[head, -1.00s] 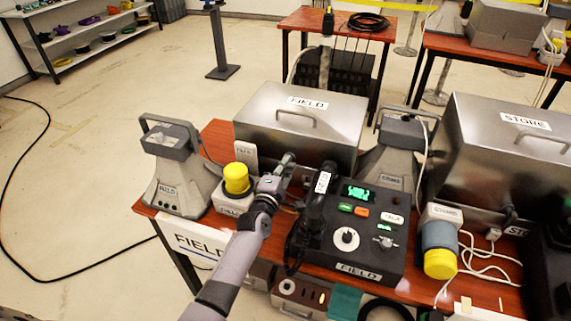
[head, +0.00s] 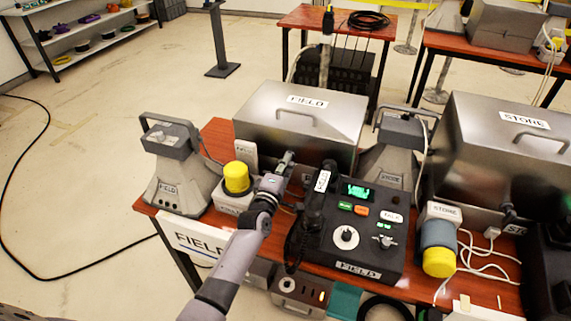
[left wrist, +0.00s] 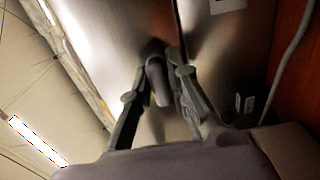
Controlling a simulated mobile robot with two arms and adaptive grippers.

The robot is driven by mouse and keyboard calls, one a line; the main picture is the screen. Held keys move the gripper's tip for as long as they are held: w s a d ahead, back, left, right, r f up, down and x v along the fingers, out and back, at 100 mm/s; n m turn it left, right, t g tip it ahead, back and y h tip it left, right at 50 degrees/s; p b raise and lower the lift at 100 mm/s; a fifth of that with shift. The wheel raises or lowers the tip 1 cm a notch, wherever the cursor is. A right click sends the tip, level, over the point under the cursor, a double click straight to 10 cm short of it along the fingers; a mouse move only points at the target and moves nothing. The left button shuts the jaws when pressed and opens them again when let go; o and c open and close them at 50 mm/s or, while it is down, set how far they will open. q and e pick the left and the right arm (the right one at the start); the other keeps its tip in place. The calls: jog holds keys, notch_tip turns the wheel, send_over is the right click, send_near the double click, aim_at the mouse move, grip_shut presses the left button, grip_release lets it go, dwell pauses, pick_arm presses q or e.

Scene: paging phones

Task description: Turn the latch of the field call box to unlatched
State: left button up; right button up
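The field call box (head: 290,112) is a metal box with a sloped lid labelled FIELD, standing on the red-brown table. My left gripper (head: 287,160) is at its front face, low down. In the left wrist view the latch (left wrist: 158,84) is a dark, rounded handle on the metal front. It lies between the two fingers of my left gripper (left wrist: 160,70), which are close against it on both sides. In the head view the gripper mostly hides the latch. My right gripper is not in view.
A black FIELD phone console (head: 345,235) and its handset (head: 318,205) stand right of my gripper. A yellow-topped beacon (head: 237,178) and a grey horn speaker (head: 175,180) stand left.

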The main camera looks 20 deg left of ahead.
pick_arm(q)
jog(key=o, duration=0.3)
notch_tip(320, 180, up, 10)
jog(key=shift+r, duration=0.1)
dwell(0.6)
jog(key=shift+s+a+p, duration=0.2)
jog(key=shift+s+p, duration=1.3)
jog(key=shift+s, duration=3.5)
jog(key=shift+s+a+p, duration=0.15)
jog(key=shift+s+p, duration=1.35)
jog(key=shift+s, duration=3.5)
